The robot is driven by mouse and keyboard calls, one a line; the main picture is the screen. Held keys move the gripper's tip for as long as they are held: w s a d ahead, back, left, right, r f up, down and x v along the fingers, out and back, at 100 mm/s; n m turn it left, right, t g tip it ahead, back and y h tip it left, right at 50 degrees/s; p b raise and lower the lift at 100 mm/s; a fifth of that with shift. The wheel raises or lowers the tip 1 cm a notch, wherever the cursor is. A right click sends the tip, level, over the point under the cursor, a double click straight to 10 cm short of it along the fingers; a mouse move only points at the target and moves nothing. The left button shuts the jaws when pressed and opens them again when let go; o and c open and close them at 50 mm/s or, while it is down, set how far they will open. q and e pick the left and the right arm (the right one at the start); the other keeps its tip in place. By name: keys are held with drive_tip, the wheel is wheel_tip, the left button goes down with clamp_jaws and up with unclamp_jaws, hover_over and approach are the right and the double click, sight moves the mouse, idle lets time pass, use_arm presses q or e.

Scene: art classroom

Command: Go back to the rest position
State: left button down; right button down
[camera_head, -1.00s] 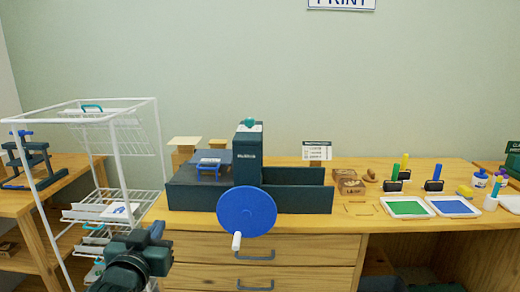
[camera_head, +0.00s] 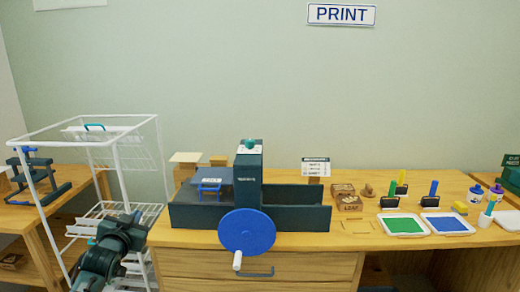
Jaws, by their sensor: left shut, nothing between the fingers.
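My left gripper (camera_head: 128,226) is at the lower left in the head view, shut and empty. It is in front of the white wire drying rack (camera_head: 122,150), left of the table's front edge, apart from the press. My right gripper is not in view. The dark press (camera_head: 290,204) with its blue wheel (camera_head: 247,232) and white handle stands on the wooden table (camera_head: 440,240). A small plate with a blue handle (camera_head: 208,188) lies on the press bed, left of the upright.
Green (camera_head: 404,224) and blue (camera_head: 447,224) ink trays, rollers and carved blocks (camera_head: 346,199) lie on the table's right half. A side table with a dark clamp stand (camera_head: 38,178) is at the left. A PRINT sign (camera_head: 341,14) hangs on the wall.

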use_arm(q)
drive_tip(key=s+d+f+m+g+h, duration=0.1)
drive_tip(key=s+d+f+g, duration=0.1)
drive_tip(key=s+d+f, duration=0.5)
drive_tip(key=s+d+f+g+h, duration=0.15)
drive_tip(key=s+d+f, duration=0.25)
drive_tip(key=s+f, duration=0.6)
drive_tip(key=s+d+f+g, duration=0.1)
drive_tip(key=s+d, duration=0.1)
drive_tip(key=s, duration=0.5)
drive_tip(key=s+d+f+h, duration=0.1)
drive_tip(key=s+d+f, duration=0.1)
drive_tip(key=s, duration=0.5)
drive_tip(key=s+d+f+n+g+h, duration=0.1)
drive_tip(key=s+d+f, duration=0.1)
drive_tip(key=s+d, duration=0.2)
drive_tip(key=s, duration=0.2)
drive_tip(key=shift+s+d+f+g, duration=0.2)
drive_tip(key=shift+s+f+g, duration=0.05)
drive_tip(key=shift+s+g, duration=0.15)
